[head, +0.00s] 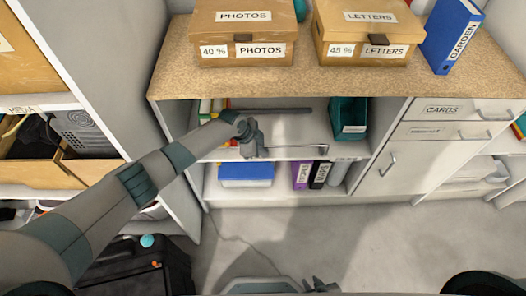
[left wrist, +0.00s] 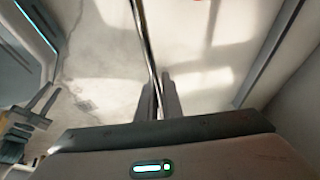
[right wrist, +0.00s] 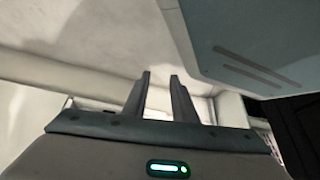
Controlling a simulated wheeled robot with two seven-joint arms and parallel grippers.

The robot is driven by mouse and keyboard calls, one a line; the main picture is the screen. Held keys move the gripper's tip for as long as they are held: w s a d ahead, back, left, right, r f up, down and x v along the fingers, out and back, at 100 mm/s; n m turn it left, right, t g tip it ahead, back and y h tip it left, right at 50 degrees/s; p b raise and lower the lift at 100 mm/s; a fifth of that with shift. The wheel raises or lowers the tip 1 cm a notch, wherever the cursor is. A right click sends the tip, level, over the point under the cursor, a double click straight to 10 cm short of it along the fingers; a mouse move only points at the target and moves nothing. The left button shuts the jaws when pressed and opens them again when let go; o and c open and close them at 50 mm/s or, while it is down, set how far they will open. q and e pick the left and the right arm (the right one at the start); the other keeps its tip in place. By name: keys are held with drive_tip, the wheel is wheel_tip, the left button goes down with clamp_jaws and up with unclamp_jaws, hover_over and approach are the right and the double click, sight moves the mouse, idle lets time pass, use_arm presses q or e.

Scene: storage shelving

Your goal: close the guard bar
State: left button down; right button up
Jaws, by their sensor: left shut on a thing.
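The guard bar (head: 296,148) is a thin metal rod across the front of the open shelf bay under the counter, with a short bent end at its right. My left gripper (head: 259,150) is shut on the guard bar near its visible left part. In the left wrist view the rod (left wrist: 146,42) runs down between the fingers (left wrist: 158,98). My gripper and arm hide the bar's left end and its mount. My right gripper (right wrist: 161,76) is open and empty, with a clear gap between its fingers, low and away from the shelf.
A green bin (head: 348,119) stands on the shelf behind, right of the bar. A blue box (head: 245,174) and several binders (head: 318,175) stand on the lower shelf. Drawers and a cabinet door (head: 392,160) are at right. The floor (head: 300,235) in front is clear.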

use_arm(q)
drive_tip(key=c, duration=2.2)
unclamp_jaws()
drive_tip(key=shift+w, duration=0.1)
drive_tip(key=shift+r, duration=0.1)
